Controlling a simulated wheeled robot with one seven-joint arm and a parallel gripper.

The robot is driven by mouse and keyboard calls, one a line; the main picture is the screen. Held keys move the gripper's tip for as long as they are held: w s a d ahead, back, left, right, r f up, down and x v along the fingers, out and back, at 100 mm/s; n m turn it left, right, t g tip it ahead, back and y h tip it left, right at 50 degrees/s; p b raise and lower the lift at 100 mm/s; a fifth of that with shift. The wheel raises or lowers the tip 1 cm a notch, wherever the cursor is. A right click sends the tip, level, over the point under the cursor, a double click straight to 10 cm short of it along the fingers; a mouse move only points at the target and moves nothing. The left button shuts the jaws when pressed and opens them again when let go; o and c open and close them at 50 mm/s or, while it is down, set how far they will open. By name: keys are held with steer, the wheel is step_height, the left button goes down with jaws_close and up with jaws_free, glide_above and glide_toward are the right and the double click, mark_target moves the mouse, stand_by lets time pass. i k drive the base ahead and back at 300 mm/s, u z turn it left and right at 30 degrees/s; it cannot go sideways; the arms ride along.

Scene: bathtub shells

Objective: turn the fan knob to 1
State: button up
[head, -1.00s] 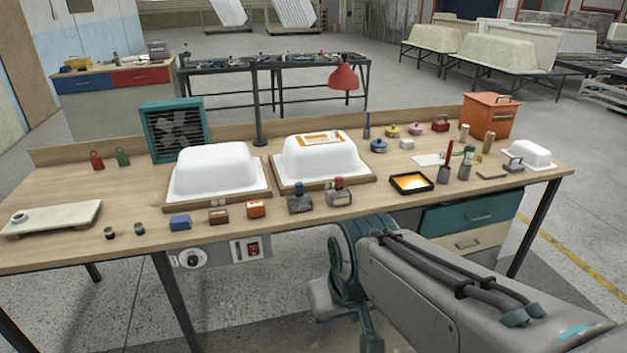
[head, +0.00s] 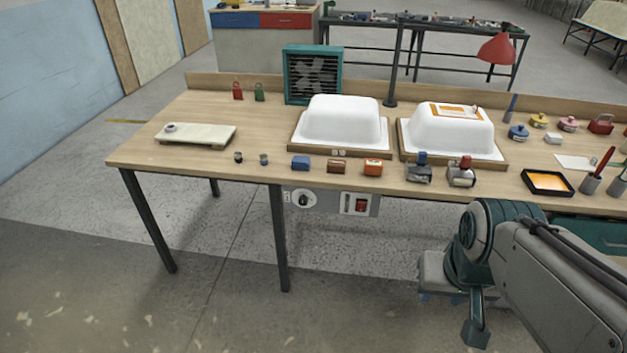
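The fan knob (head: 304,199) is a dark knob on a round white dial, on the grey panel under the table's front edge. Its pointer and numbers are too small to read. A teal box fan (head: 312,76) stands at the back of the table. My arm reaches in from the lower right, and my gripper (head: 474,330) hangs low in front of the table, right of the knob and well apart from it. The fingers are too small and turned too far to tell whether they are open.
A red switch (head: 361,205) sits right of the knob on the same panel. A table leg (head: 280,240) stands just below left of the knob. White tub shells (head: 343,122) and small blocks lie on the tabletop (head: 220,180). The floor before the table is clear.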

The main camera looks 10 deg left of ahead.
mark_target(303, 200)
steer(key=u, duration=0.05)
steer(key=k, duration=0.65)
steer(key=z, duration=0.65)
steer(key=i, duration=1.35)
steer(key=u, duration=0.75)
